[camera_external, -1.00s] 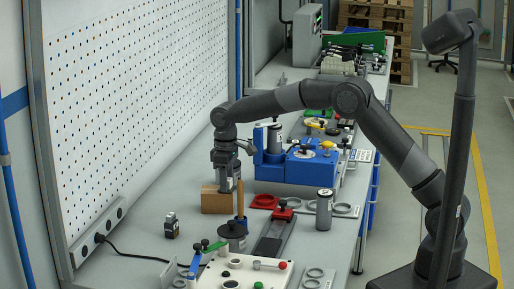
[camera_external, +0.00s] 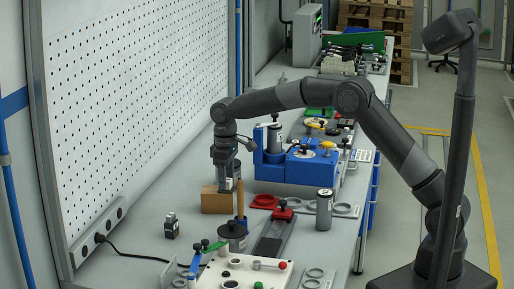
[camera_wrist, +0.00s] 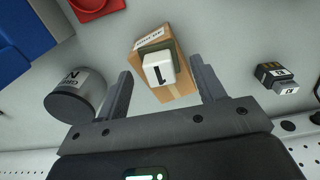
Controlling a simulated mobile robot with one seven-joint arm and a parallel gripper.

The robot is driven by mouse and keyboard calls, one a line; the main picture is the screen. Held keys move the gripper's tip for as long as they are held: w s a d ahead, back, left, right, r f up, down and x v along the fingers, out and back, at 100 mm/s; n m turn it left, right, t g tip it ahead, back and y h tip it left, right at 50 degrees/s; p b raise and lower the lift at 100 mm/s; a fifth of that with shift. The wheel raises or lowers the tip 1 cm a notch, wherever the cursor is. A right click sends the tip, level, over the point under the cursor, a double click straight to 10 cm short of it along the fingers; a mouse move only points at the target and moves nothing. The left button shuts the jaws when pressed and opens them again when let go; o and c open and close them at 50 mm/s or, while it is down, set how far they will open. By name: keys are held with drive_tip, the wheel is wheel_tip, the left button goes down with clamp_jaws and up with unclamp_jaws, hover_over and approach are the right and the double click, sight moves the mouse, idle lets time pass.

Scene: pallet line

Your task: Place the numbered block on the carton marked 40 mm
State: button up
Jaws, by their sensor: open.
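The tan carton (camera_external: 214,203) stands on the bench, and in the wrist view its body (camera_wrist: 178,88) shows between my fingers. Its top edge bears small printing that I cannot read for sure. The white block (camera_wrist: 155,72) with a black 1 appears over the carton's top, with a grey-green surface under or around it. I cannot tell whether it rests on the carton. My gripper (camera_wrist: 160,70) is open, with one finger on each side of the block and gaps on both sides. In the external view my gripper (camera_external: 225,189) is just above the carton and hides the block.
A blue fixture (camera_external: 295,168) stands behind and to the right. A red tray (camera_external: 264,202) lies right of the carton. Small dark blocks (camera_external: 171,226) stand front left. A grey cylinder (camera_wrist: 77,97) is near the left finger. Bare bench lies left of the carton.

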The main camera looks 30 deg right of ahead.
wheel_tip(320, 180, up, 10)
drive_tip(key=s+d+r+m+t, duration=0.1)
drive_tip(key=s+d+r, duration=0.3)
drive_tip(key=d, duration=0.3)
drive_tip(key=s+d+r+m+t, duration=0.15)
drive_tip(key=s+d+r, duration=0.25)
drive_tip(key=d, duration=0.4)
drive_tip(key=s+d+r+m, duration=0.2)
drive_tip(key=s+d+r, duration=0.2)
drive_tip(key=d, duration=0.3)
drive_tip(key=s+d+f+m+t, duration=0.1)
drive_tip(key=s+d+f+m, duration=0.1)
drive_tip(key=s+d+f, duration=0.2)
drive_tip(key=s+d+f+m+t, duration=0.2)
drive_tip(key=s+d+f, duration=0.2)
drive_tip(key=s+d, duration=0.7)
drive_tip(key=s, duration=0.8)
drive_tip(key=shift+d, duration=0.15)
